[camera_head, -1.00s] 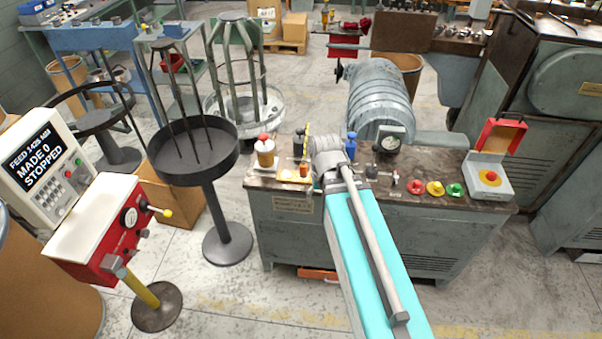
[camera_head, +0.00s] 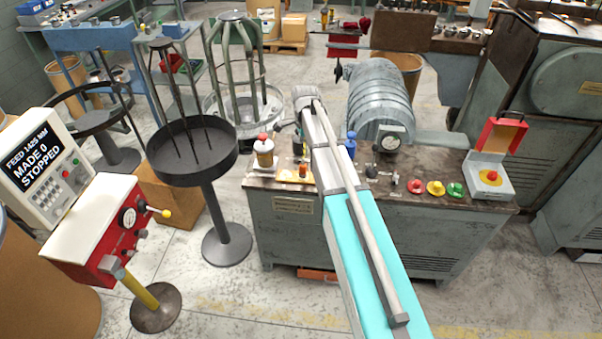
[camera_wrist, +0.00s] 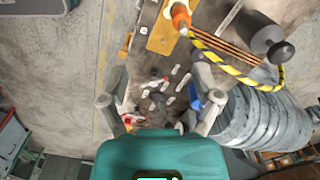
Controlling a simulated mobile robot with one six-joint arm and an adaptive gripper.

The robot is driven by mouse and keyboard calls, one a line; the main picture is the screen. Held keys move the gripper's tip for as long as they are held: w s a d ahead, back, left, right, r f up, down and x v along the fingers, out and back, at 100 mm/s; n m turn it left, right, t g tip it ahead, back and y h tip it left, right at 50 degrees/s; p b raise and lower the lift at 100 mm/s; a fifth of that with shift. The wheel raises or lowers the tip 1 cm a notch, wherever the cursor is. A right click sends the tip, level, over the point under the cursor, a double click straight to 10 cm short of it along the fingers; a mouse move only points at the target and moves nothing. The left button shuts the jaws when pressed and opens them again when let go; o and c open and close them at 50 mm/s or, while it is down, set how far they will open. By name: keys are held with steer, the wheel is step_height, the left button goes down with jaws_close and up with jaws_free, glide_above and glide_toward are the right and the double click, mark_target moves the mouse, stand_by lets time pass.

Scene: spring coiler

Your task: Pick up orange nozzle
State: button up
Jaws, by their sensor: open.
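The orange nozzle (camera_wrist: 181,17) shows at the top of the wrist view, upright or nearly so, with a pale tip. It stands at a yellow-orange plate (camera_wrist: 160,32). In the head view the small orange nozzle (camera_head: 303,171) is on the bench's left end, by the plate and beside my arm. My gripper (camera_wrist: 160,100) is open, its two fingers spread with nothing between them but the view of small pale pieces below. The nozzle lies outside the fingers, beyond them toward the top of the wrist view. In the head view my arm hides most of the gripper.
Red, yellow and green buttons (camera_head: 436,188) and a ribbed grey cylinder (camera_head: 381,100) are to the right.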

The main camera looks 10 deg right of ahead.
mark_target(303, 164)
steer(key=w+m, duration=0.2)
steer(key=w, duration=0.1)
steer(key=shift+f, duration=0.15)
step_height(303, 164, down, 8)
steer(key=b, duration=0.8)
steer(key=shift+f+b, duration=0.2)
steer(key=shift+b, duration=0.15)
steer(key=shift+f, duration=0.1)
stand_by(0.5)
steer(key=shift+w+d+f+b, duration=0.1)
steer(key=shift+w+f+b, duration=0.05)
steer(key=shift+f+b, duration=1.15)
steer(key=shift+w+d+f+b, duration=0.1)
steer(key=shift+f+b, duration=1.1)
steer(key=shift+b, duration=0.15)
jaws_close()
